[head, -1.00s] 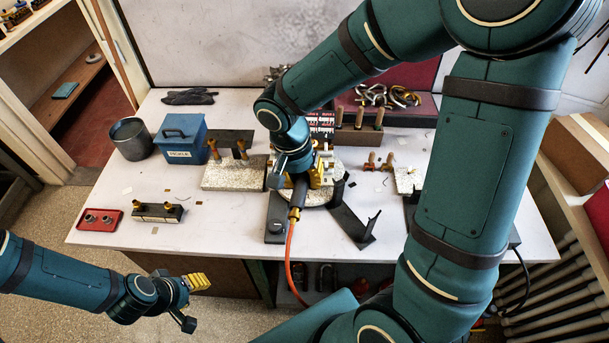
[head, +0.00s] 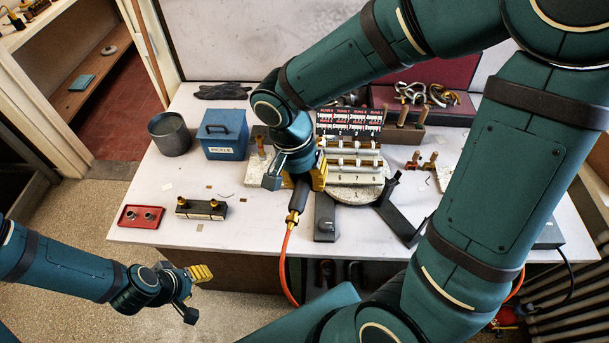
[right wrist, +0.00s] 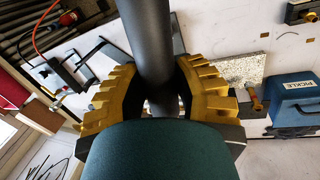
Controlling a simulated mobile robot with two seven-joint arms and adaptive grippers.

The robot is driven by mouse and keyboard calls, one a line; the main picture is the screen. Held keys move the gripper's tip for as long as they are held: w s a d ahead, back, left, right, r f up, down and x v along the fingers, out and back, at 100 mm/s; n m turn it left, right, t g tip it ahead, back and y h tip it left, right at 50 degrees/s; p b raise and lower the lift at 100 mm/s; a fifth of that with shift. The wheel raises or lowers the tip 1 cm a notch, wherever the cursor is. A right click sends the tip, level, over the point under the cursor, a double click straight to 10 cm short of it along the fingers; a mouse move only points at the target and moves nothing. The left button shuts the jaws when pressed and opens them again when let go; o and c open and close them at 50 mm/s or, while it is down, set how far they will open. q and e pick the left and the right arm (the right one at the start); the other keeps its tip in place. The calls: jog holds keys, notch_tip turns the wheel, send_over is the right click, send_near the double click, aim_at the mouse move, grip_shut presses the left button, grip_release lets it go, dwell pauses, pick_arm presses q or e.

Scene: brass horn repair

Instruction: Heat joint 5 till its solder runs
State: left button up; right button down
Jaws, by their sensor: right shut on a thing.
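My right gripper (head: 316,174) is shut on a torch, whose dark handle (head: 299,193) has a brass fitting and an orange hose below. In the right wrist view the yellow fingers clamp the thick dark torch body (right wrist: 152,45). The torch's nozzle end is hidden and I see no flame. The gripper is at the left side of a rack of silver tubes with brass parts (head: 354,158), on a round speckled turntable (head: 357,195). I cannot single out joint 5 or see its solder. My left gripper (head: 203,273) is off the bench's front-left; its opening is unclear.
The blue pickle box (head: 222,150) and grey pot (head: 170,138) stand at the back left. A red tray (head: 140,217) and a dark block with brass knobs (head: 201,209) lie front left. A black angled bracket (head: 400,222) is right of the turntable. The front-left bench has free room.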

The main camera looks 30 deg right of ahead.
jog(key=w+d+f+b, duration=0.3)
jog(key=f+b, duration=0.4)
jog(key=f, duration=0.5)
jog(key=shift+f, duration=0.15)
jog(key=shift+w, duration=0.1)
dwell(2.5)
jog(key=s+a+r+p, duration=0.1)
jog(key=r+p, duration=0.1)
jog(key=r, duration=0.1)
jog(key=s+a+r+p, duration=0.1)
jog(key=r+p, duration=0.1)
jog(key=r, duration=0.2)
jog(key=s+r+p, duration=0.1)
jog(key=r+p, duration=0.1)
jog(key=r, duration=0.2)
jog(key=shift+a, duration=0.4)
jog(key=shift+s+a+r, duration=0.1)
jog(key=shift+s+r, duration=0.1)
jog(key=shift+r, duration=0.05)
